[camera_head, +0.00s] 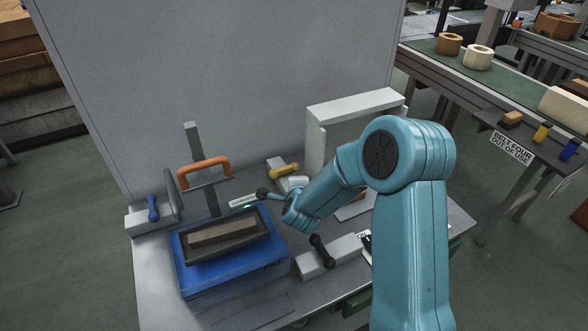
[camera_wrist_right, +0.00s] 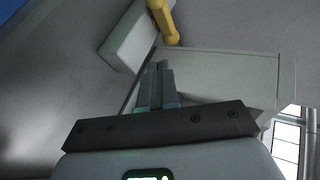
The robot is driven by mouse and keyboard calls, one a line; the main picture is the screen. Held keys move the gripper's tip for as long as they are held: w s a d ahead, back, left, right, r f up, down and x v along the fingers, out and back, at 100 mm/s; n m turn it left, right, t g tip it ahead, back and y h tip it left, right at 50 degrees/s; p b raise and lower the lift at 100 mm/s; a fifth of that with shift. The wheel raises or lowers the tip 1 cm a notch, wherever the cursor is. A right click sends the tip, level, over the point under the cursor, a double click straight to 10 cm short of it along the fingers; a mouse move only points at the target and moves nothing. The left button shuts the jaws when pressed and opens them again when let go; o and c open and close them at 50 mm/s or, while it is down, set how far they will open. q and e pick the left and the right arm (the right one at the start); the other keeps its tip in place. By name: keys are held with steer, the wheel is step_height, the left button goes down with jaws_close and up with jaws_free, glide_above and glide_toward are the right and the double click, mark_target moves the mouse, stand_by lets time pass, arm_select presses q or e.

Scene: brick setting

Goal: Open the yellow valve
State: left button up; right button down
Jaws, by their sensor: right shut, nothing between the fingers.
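The yellow valve (camera_head: 287,170) has a bar-shaped handle on a pale block, at the back of the bench near the wall panel. In the right wrist view its yellow handle (camera_wrist_right: 163,20) shows at the top, beside the pale block (camera_wrist_right: 130,38). My right gripper (camera_wrist_right: 157,86) is shut and empty, its fingers pointing toward the valve and apart from the handle in that picture. In the head view my teal right arm reaches in from the lower right, with its wrist end just in front of the valve; its fingertips are hard to make out. My left gripper is not in view.
A blue valve (camera_head: 152,208) stands at left and a black valve (camera_head: 319,250) at front. An orange handle (camera_head: 204,168) rises behind a dark tray (camera_head: 262,239) on a blue base (camera_head: 188,278). A pale frame (camera_head: 315,145) stands right of the yellow valve.

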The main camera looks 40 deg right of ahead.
mark_target(294, 168)
steer(key=x, duration=0.4)
steer(key=shift+w+f+p, duration=0.15)
steer(key=shift+w+p, duration=0.1)
steer(key=shift+p, duration=0.05)
steer(key=w+d+p, duration=0.1)
steer(key=w+d, duration=0.2)
steer(key=shift+f, duration=0.15)
steer(key=shift+w+f+p, duration=0.1)
steer(key=shift+w+p, duration=0.15)
steer(key=shift+p, duration=0.05)
steer(key=shift+s, duration=0.1)
